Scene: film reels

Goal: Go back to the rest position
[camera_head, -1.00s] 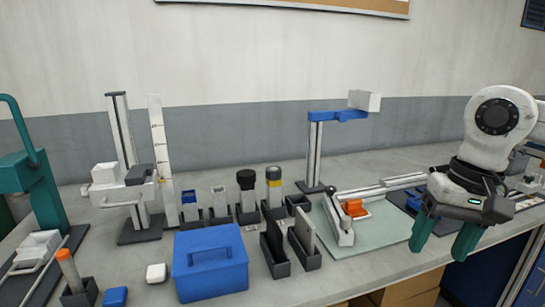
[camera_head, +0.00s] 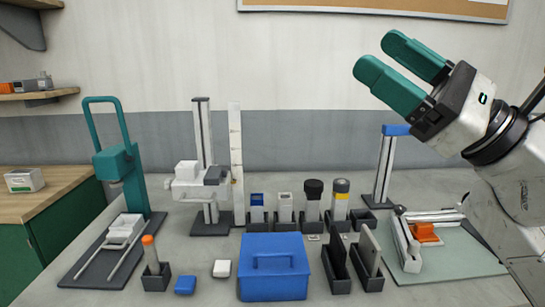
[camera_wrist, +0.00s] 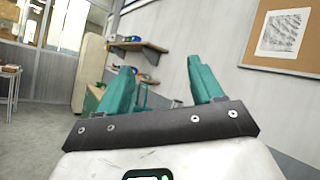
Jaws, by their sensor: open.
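My gripper (camera_head: 398,70) is raised at the upper right of the head view, well above the bench. Its two teal fingers are apart, point up and to the left, and hold nothing. In the wrist view the fingers (camera_wrist: 163,92) stand wide apart with only the room between and beyond them. My white arm comes in from the right edge of the head view and hides part of the bench's right side.
The grey bench (camera_head: 340,295) carries a blue box (camera_head: 273,270), a teal press (camera_head: 122,165), a white-and-grey stand (camera_head: 203,180), several holders, and a green mat (camera_head: 450,265) with an orange-clamped tool (camera_head: 425,233). A shelf (camera_head: 40,95) is at left. Air around my gripper is clear.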

